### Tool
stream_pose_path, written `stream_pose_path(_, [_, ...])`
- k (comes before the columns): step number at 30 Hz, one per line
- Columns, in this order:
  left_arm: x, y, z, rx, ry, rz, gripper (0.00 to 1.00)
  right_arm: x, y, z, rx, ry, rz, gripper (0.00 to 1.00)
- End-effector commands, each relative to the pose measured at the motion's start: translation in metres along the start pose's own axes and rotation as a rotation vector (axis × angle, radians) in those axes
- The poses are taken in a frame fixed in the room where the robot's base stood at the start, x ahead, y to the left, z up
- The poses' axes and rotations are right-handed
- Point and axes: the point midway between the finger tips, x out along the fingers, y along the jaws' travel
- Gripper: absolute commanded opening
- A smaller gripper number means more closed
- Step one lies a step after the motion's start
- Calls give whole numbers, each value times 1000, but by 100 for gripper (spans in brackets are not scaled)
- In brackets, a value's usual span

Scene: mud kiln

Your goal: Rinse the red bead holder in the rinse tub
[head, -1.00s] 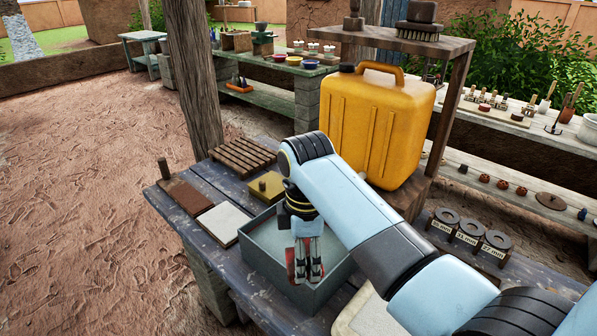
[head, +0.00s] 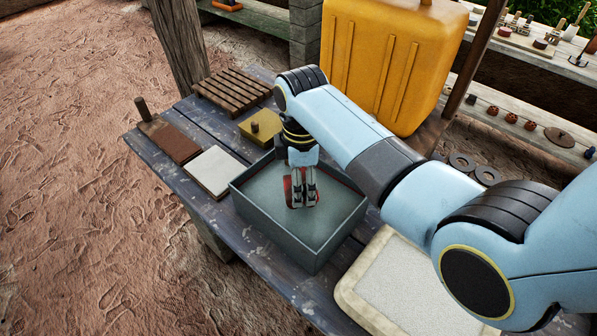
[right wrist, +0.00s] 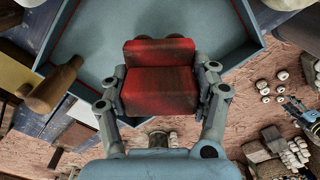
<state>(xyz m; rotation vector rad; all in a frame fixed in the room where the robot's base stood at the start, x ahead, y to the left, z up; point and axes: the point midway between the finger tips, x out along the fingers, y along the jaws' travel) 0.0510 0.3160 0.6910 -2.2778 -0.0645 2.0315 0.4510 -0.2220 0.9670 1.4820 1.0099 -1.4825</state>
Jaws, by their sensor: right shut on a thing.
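The rinse tub (head: 315,252) is a grey-blue square box on the plank table, with a flat greyish surface of water inside. My right gripper (head: 302,203) points down inside the tub's rim, near its middle. It is shut on the red bead holder (head: 290,190), which shows as a sliver of red behind the fingers. In the right wrist view the red holder (right wrist: 158,82) is a block with a darker worn upper part, held between both fingers over the tub (right wrist: 98,50). Whether its lower end is under the water is hard to tell.
Left of the tub lie a white pad (head: 214,171), a brown board with a peg (head: 172,140), and a yellow block with a knob (head: 262,127). A slatted rack (head: 232,91) lies behind. A yellow jerrycan (head: 385,70) stands behind my arm. A pale tray (head: 400,290) sits right of the tub.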

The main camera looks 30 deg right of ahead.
Motion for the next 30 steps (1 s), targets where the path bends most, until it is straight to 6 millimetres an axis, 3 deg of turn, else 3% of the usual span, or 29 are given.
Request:
stream_pose_path(3, [10,23,-4,-11,7,25,40,16,0,-1,0,1,0,11])
stream_pose_path(5, [13,27,-1,-13,3,29,40,23,0,-1,0,1,-1,11])
stream_pose_path(12, [27,14,16,-5,-19,13,40,50,0,-1,0,1,-1,11])
stream_pose_path(18, [38,12,18,-3,-21,10,40,69,0,-1,0,1,-1,11])
stream_pose_path(30, [44,16,16,-5,-16,13,40,80,0,-1,0,1,0,11])
